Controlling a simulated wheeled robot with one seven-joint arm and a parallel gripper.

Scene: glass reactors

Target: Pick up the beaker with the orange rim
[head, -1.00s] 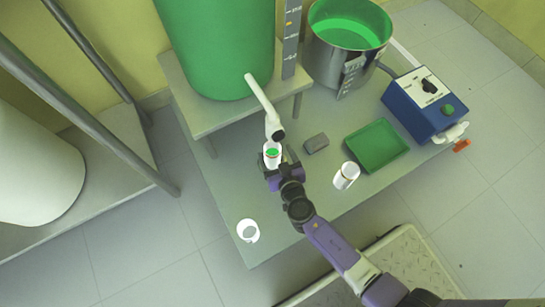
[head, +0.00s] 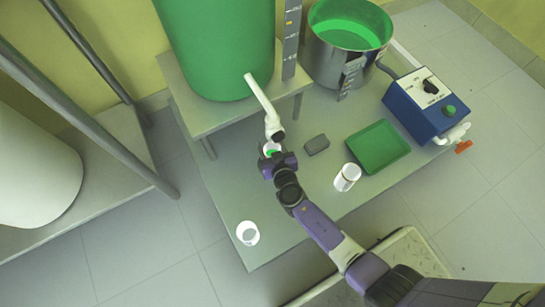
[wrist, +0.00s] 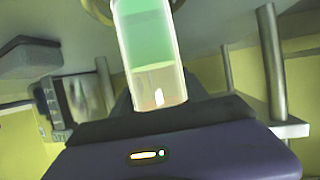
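A small clear beaker (head: 269,148) with green liquid is under the white spout in the head view, partly covered by my gripper (head: 278,165). In the wrist view the beaker (wrist: 152,55) stands between dark finger parts, green at one end and faintly orange towards the other. That view looks upside down. Whether the fingers press on the beaker is hidden. A second white beaker (head: 347,177) stands to the right; its rim colour is hard to tell. A third, white and empty-looking, beaker (head: 248,233) stands at the table's near left.
The white spout (head: 265,105) comes down from the large green vessel (head: 215,50), close above my gripper. A grey block (head: 317,145), green tray (head: 378,147), blue control box (head: 425,105) and steel pot (head: 345,55) stand right.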

